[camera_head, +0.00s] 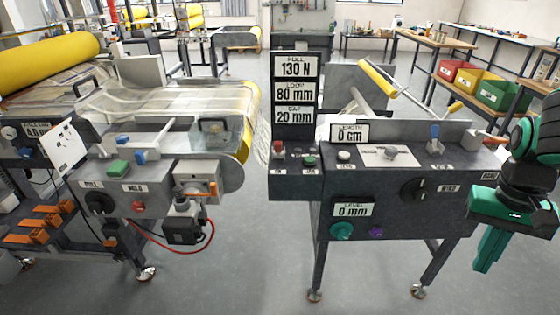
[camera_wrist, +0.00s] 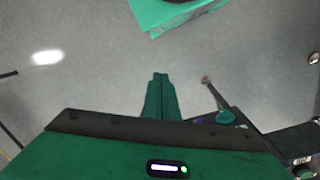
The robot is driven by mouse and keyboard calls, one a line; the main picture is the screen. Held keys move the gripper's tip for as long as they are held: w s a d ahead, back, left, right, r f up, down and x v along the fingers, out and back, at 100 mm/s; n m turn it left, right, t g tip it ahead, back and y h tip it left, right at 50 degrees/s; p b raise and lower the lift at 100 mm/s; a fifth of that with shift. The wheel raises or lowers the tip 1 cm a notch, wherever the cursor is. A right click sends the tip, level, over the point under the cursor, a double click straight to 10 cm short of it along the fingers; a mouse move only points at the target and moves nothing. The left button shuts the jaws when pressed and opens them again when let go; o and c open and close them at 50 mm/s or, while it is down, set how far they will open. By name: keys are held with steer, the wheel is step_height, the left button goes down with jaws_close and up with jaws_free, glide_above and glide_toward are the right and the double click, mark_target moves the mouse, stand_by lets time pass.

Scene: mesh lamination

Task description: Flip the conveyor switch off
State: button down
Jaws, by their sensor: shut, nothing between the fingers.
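My gripper (camera_head: 482,262) hangs at the right of the head view, fingers pointing down, beside the right end of the dark control console (camera_head: 370,208). In the wrist view the two green fingers (camera_wrist: 160,80) are together with nothing between them. I cannot tell which is the conveyor switch, as the small labels are hard to read. The gripper touches none of these.
A left machine (camera_head: 130,195) has a yellow roller, clear film and another black rotary switch (camera_head: 99,202). A display column (camera_head: 296,90) stands between the machines. Colored bins (camera_head: 494,86) sit on a shelf behind my arm. The floor below my gripper is clear.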

steer(key=w+d+f+n+g+h, duration=0.1)
steer(key=w+f+n+g+h, duration=0.1)
steer(key=w+f+h, duration=0.8)
steer(key=w+a+f+n+t+h, duration=0.1)
steer(key=w+a+n+t+h, duration=0.15)
steer(key=w, duration=0.45)
steer(key=w+a+n+t+h, duration=0.1)
steer(key=w+a+t+h, duration=0.2)
steer(key=w, duration=0.4)
steer(key=w+a+n+t+y, duration=0.2)
steer(key=a+n+t+y, duration=0.5)
steer(key=a, duration=1)
steer(key=w+a+n+t+y, duration=0.2)
steer(key=a+n+t+y, duration=0.6)
steer(key=a, duration=1)
steer(key=n+t, duration=0.3)
steer(key=t, duration=0.3)
steer(key=shift+w+r, duration=0.15)
steer(key=shift+w, duration=0.15)
steer(key=shift+t, duration=0.25)
